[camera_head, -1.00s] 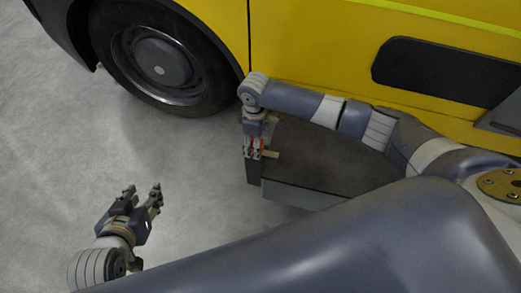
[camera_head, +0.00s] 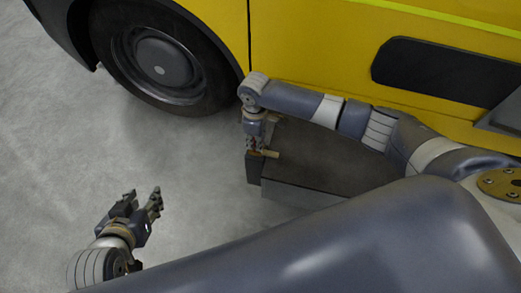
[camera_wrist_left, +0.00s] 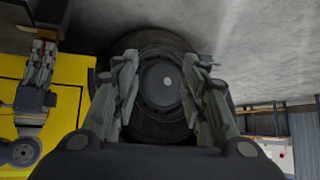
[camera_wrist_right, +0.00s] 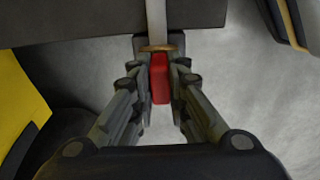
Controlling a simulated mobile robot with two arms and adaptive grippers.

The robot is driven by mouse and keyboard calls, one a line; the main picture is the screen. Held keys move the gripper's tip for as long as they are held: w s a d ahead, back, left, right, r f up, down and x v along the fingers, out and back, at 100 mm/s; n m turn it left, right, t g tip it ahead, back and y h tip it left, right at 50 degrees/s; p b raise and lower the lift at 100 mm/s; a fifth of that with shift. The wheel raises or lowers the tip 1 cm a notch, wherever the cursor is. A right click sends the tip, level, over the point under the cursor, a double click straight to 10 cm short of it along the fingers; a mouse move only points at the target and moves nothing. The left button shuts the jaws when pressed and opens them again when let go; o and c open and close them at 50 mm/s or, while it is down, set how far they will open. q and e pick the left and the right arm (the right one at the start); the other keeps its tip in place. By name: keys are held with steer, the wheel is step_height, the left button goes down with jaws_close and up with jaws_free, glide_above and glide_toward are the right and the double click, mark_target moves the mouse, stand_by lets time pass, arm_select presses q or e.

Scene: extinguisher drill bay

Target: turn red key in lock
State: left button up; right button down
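The red key (camera_wrist_right: 159,78) shows in the right wrist view, upright in the picture, against a brass-coloured ring (camera_wrist_right: 158,48) on the lock. My right gripper (camera_wrist_right: 160,88) has its fingers close in on both sides of the key and looks shut on it. My left gripper (camera_head: 141,195) is open and empty over the floor. It also shows in the left wrist view (camera_wrist_left: 163,75).
The dark box (camera_head: 325,160) stands below my right arm, with a short pale bar (camera_head: 271,155) at its left end. A yellow vehicle (camera_head: 320,45) with a black wheel (camera_head: 160,60) is behind. The grey floor (camera_head: 60,150) at left is clear.

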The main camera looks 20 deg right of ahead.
stand_by(0.3)
steer(key=shift+n, duration=0.5)
arm_select(q)
steer(key=shift+s+a+f+g+y+p, duration=0.1)
steer(key=shift+s+a+f+g+p, duration=0.1)
steer(key=shift+s+f+g, duration=0.3)
steer(key=shift+s+a+f+g+y+p, duration=0.15)
steer(key=shift+s+a+g, duration=0.1)
steer(key=shift+s, duration=0.5)
steer(key=shift+s+a+f+g+y+p, duration=0.1)
steer(key=shift+s+a+f+g, duration=0.1)
steer(key=shift+s+f+g, duration=0.3)
arm_select(e)
steer(key=shift+n, duration=0.7)
steer(key=shift+n, duration=0.9)
steer(key=shift+n+p, duration=0.6)
steer(key=shift+n, duration=1.3)
arm_select(q)
steer(key=s+a+f+g, duration=0.1)
steer(key=s+a+g, duration=0.1)
steer(key=s, duration=0.4)
steer(key=shift+s+f+g+y, duration=0.15)
steer(key=shift+s+g+y, duration=0.2)
steer(key=shift+g, duration=0.1)
arm_select(e)
steer(key=shift+n, duration=1.4)
